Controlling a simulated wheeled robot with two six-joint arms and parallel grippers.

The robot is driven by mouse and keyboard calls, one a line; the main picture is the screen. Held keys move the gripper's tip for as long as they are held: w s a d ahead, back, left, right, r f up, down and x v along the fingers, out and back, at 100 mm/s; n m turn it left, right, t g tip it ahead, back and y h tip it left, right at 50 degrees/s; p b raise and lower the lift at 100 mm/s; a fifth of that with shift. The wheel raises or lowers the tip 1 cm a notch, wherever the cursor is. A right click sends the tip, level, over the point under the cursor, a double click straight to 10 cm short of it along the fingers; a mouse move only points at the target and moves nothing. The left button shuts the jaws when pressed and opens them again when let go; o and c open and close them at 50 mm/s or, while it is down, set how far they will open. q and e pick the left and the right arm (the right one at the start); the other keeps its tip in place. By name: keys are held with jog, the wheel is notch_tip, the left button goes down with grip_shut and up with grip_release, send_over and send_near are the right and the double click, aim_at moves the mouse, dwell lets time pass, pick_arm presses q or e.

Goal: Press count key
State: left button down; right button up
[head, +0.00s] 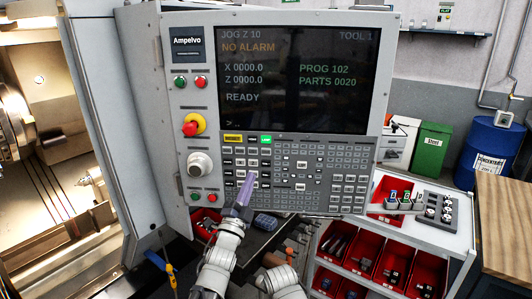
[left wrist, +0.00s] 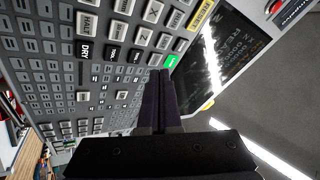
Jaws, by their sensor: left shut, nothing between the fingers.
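The machine's control panel (head: 255,100) fills the middle of the head view. Its key field (head: 285,178) lies below the screen (head: 292,80), which reads PARTS 0020, PROG 102, NO ALARM and READY. I cannot read a count label on any key. My left gripper (head: 246,190) is shut and empty, its purple fingers pointing up at the lower left keys and hiding some. In the left wrist view its dark fingers (left wrist: 160,85) reach toward the keys near a green key (left wrist: 170,61). Whether the tips touch a key cannot be told. My right gripper is not seen.
A red stop button (head: 190,128) and a white knob (head: 200,164) stick out left of the keys. A yellow key (head: 233,138) sits at the upper left. Red bins (head: 340,240) and a white cart top (head: 425,230) stand below right. The lathe opening (head: 60,150) is at left.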

aim_at(266, 152)
pick_arm(q)
jog(key=s+d+r+m+h, duration=0.2)
jog(key=s+r+m+h, duration=0.1)
jog(key=r+m+h, duration=0.1)
jog(key=shift+s+d+t+h, duration=0.3)
jog(key=shift+d+h, duration=0.05)
jog(key=shift+h, duration=0.25)
jog(key=shift+w, duration=0.1)
jog(key=shift+w+d, duration=0.2)
jog(key=shift+w, duration=1.95)
jog(key=shift+w+d, duration=0.2)
jog(key=shift+w, duration=1.95)
jog(key=shift+w, duration=0.15)
jog(key=shift+w, duration=0.3)
jog(key=shift+w+d, duration=0.1)
jog(key=shift+w, duration=0.2)
jog(key=shift+s, duration=0.8)
